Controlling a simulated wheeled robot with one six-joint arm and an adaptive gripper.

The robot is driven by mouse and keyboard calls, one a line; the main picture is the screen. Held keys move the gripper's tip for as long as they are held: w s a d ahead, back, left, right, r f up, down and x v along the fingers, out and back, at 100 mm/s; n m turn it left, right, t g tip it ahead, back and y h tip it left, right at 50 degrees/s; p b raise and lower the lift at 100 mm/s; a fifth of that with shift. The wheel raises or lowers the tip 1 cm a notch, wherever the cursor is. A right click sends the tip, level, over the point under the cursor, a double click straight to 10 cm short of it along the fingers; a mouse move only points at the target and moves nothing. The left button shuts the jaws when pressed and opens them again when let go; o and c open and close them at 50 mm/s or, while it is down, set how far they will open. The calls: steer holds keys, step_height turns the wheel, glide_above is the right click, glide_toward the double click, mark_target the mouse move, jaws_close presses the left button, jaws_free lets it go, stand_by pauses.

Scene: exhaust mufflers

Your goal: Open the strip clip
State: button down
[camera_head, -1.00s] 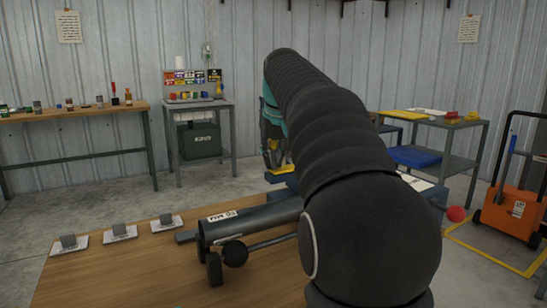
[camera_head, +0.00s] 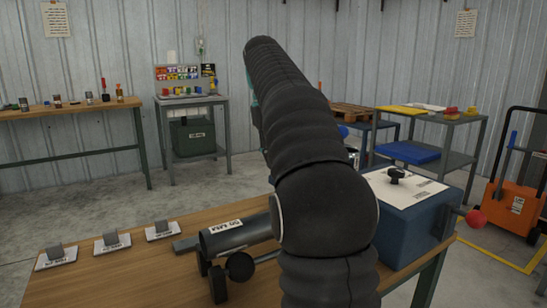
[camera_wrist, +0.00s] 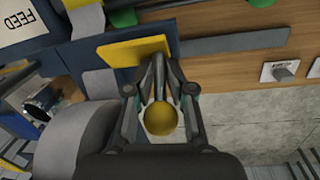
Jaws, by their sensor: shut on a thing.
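In the wrist view a grey lever with a yellow ball knob (camera_wrist: 161,118) lies between the fingers of my gripper (camera_wrist: 160,90), which is shut on it. A flat yellow plate (camera_wrist: 122,54) sits just beyond the fingertips, against a dark blue part. I take the lever and plate to belong to the strip clip, but no label confirms this. A flat grey strip (camera_wrist: 235,40) runs from there to the right over the wooden table. In the head view my arm hides the gripper, the lever and the plate.
The wooden bench (camera_head: 140,275) carries a labelled grey tube (camera_head: 235,236), a black ball knob (camera_head: 239,266) and three white cards with grey blocks (camera_head: 112,240). A blue box (camera_head: 415,215) with a red-knobbed lever (camera_head: 476,218) stands right of my arm. An orange cart (camera_head: 515,205) is farther right.

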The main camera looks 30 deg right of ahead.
steer(key=shift+w+r, duration=0.1)
steer(key=shift+r, duration=0.35)
steer(key=c, duration=1.2)
jaws_free()
steer(key=shift+f, duration=0.15)
steer(key=shift+f, duration=0.1)
